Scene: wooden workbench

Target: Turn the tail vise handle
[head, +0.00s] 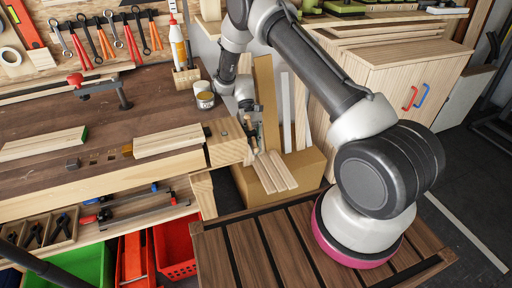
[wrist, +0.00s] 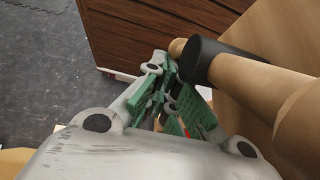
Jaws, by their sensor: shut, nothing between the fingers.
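The tail vise (head: 230,142) is the pale wooden block at the right end of the workbench. In the wrist view, a pale wooden round bar (wrist: 255,85) with a black collar (wrist: 207,62) and a small rounded wooden end (wrist: 178,47) appears to be its handle. My gripper (head: 252,130) hangs just off the bench end beside the vise. In the wrist view my gripper (wrist: 162,72) has green-sided fingers, shut with nothing between them. Its tips are close to the collar and rounded end; I cannot tell whether they touch. In the head view my gripper partly hides the handle.
Wooden boards (head: 168,140) lie on the bench beside the vise. A can (head: 205,100) and a glue bottle (head: 178,48) stand near its back right corner. A cardboard box (head: 305,172) with wood strips stands close below my gripper. A wooden cabinet (head: 385,85) stands behind.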

